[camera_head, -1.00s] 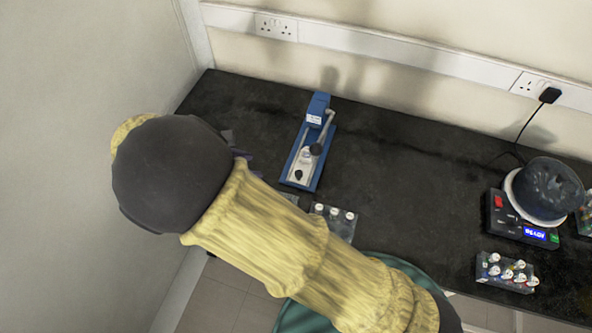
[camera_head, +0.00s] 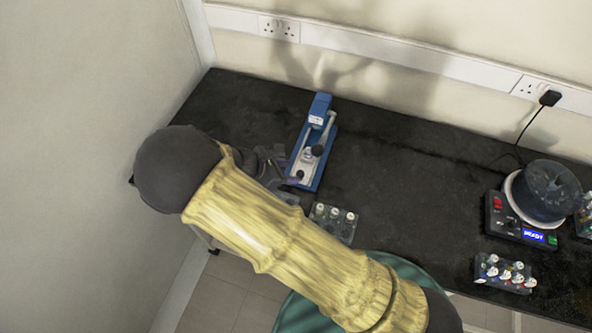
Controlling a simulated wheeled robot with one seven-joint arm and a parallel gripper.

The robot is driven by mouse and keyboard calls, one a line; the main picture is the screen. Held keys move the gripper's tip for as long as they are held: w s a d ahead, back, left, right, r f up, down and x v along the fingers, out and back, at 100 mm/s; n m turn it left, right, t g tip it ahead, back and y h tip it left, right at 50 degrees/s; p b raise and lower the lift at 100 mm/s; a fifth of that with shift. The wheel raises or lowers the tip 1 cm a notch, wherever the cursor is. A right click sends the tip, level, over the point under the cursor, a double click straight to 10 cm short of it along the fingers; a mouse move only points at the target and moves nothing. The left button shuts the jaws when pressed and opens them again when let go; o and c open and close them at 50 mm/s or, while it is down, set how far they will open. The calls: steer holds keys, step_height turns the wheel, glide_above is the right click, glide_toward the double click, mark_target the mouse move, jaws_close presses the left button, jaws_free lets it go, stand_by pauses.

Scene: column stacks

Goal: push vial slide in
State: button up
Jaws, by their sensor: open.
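The blue press-like device (camera_head: 320,134) stands on the black bench, with a grey slide bed, a lever with a dark knob and a small dark vial-like piece (camera_head: 299,175) at the front of the slide. My gripper (camera_head: 284,170) is at the left front side of the device, close to the front of the slide. My arm hides part of it, and I cannot tell whether it touches the slide. It is open, with nothing seen between its fingers.
A rack of white-capped vials (camera_head: 333,222) stands just right of my forearm at the bench's front edge. At the right are a machine with a lit display and round bowl (camera_head: 522,222) and another vial rack (camera_head: 504,273). The bench between is clear.

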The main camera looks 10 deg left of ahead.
mark_target(300, 173)
steer(key=shift+x, duration=1.95)
jaws_close()
